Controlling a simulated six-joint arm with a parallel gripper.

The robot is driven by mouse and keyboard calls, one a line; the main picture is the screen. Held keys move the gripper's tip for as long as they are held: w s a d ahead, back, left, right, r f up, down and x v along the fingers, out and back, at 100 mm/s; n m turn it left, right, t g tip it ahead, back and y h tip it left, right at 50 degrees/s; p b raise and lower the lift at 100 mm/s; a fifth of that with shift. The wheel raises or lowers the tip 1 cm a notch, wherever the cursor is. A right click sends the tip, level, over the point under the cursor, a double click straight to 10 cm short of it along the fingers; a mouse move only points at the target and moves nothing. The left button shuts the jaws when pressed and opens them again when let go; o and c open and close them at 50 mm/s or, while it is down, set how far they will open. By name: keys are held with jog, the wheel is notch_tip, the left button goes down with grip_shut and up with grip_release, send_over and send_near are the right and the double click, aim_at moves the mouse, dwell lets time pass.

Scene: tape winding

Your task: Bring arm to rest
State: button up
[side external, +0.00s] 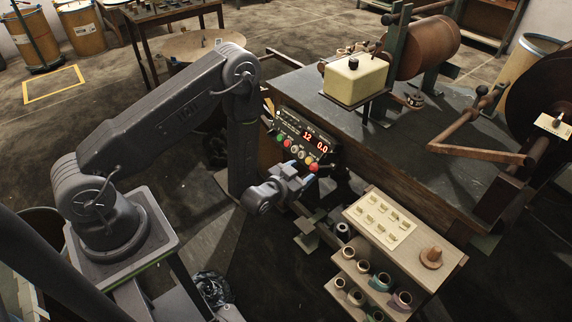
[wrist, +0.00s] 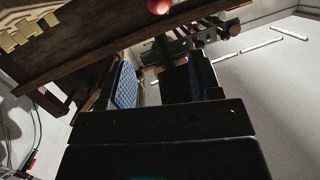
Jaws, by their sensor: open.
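My gripper (side external: 306,182) hangs at the end of my bent arm, just below and in front of the control panel (side external: 304,138). The panel has a lit red display reading 12 and 0.0, with several coloured buttons under it. In the wrist view my gripper (wrist: 165,82) shows two dark fingers standing apart, the left one with a blue ribbed pad. I see nothing held between them. A red round button or knob (wrist: 158,6) shows beyond the fingers at the top. Whether my gripper touches the panel is unclear, but it looks apart.
The winding machine's bench (side external: 425,165) stands behind the panel, with a cream box (side external: 355,80) and a copper-coloured roll (side external: 428,48). A shelf rack (side external: 452,268) with several spools stands right of my gripper. Open floor (side external: 225,240) lies below my arm.

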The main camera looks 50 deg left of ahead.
notch_tip(320, 180, up, 21)
jog(key=d+g+h, duration=0.3)
jog(key=g, duration=0.1)
jog(key=s+r+g, duration=0.3)
jog(key=s+r, duration=0.2)
jog(key=s, duration=0.7)
jog(key=s+r+g, duration=0.2)
jog(key=s+r, duration=0.4)
jog(key=s, duration=0.7)
jog(key=shift+s+r+g, duration=0.25)
jog(key=shift+r+g, duration=0.05)
jog(key=shift+g, duration=0.1)
